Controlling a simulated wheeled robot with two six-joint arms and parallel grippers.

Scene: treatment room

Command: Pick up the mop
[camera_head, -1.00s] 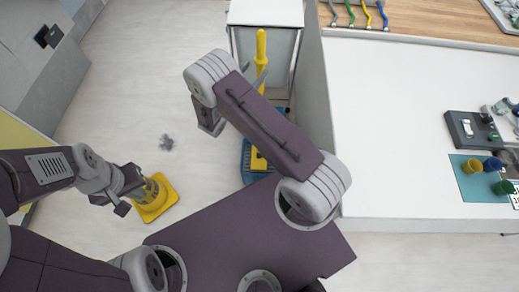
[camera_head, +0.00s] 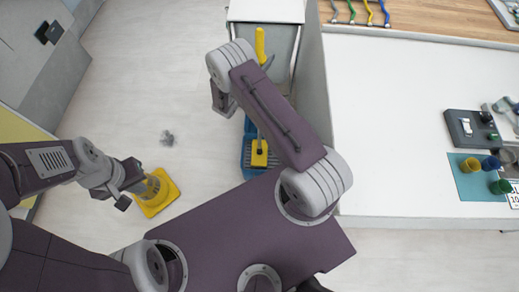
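The mop's yellow handle (camera_head: 260,44) stands up in front of the white cabinet. Its middle is hidden behind my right arm. Lower down, a yellow part (camera_head: 259,155) shows over a blue bucket-like base (camera_head: 246,150); I cannot tell whether it belongs to the mop. My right gripper (camera_head: 267,63) is mostly hidden by its own arm; a grey finger shows beside the handle. I cannot tell whether it touches or grips it. My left gripper (camera_head: 131,183) is open and empty beside the yellow floor cone.
The yellow cone (camera_head: 156,194) stands on the floor at left. A white cabinet (camera_head: 266,10) is behind the mop. A long white counter (camera_head: 400,120) at right carries cups on a blue mat (camera_head: 470,184). The floor at upper left is mostly clear, with a dark grey patch (camera_head: 167,138).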

